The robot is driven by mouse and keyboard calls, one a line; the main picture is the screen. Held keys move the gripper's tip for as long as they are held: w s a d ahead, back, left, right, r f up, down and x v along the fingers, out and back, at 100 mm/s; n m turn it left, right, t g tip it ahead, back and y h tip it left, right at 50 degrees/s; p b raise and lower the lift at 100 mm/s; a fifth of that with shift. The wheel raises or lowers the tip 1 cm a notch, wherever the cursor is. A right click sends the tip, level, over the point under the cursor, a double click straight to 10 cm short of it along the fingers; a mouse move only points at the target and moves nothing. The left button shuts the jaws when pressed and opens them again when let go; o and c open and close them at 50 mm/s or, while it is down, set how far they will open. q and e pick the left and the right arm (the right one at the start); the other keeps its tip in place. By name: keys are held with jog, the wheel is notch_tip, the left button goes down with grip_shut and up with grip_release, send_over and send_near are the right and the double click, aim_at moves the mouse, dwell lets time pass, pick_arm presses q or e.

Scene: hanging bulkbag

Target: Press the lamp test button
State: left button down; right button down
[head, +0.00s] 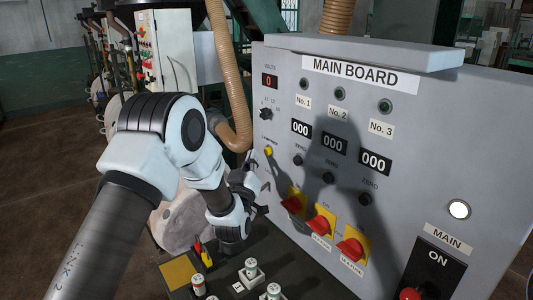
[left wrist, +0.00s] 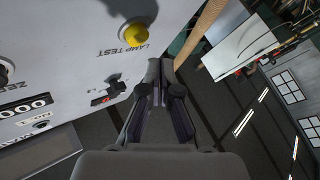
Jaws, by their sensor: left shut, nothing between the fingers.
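The yellow lamp test button (head: 268,151) sits on the left part of the grey main board, below a small selector knob. In the left wrist view the round yellow button (left wrist: 136,35) is near the top, with the label LAMP TEST (left wrist: 123,51) beside it. My left gripper (left wrist: 160,68) is shut and empty, its fingertips appearing below and right of the button, apart from it in the picture. In the head view my left gripper (head: 256,186) is partly hidden by its own wrist, close to the board below the button. My right gripper is not in view.
The main board (head: 450,130) has red-handled switches (head: 320,224) right of my left gripper and a lit white lamp (head: 459,209). A dark lower panel (head: 285,270) with small buttons projects below. A tan hose (head: 234,80) hangs behind my arm.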

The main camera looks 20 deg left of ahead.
pick_arm(q)
jog(key=s+a, duration=0.2)
jog(key=s, duration=0.1)
jog(key=shift+s, duration=0.1)
dwell(0.7)
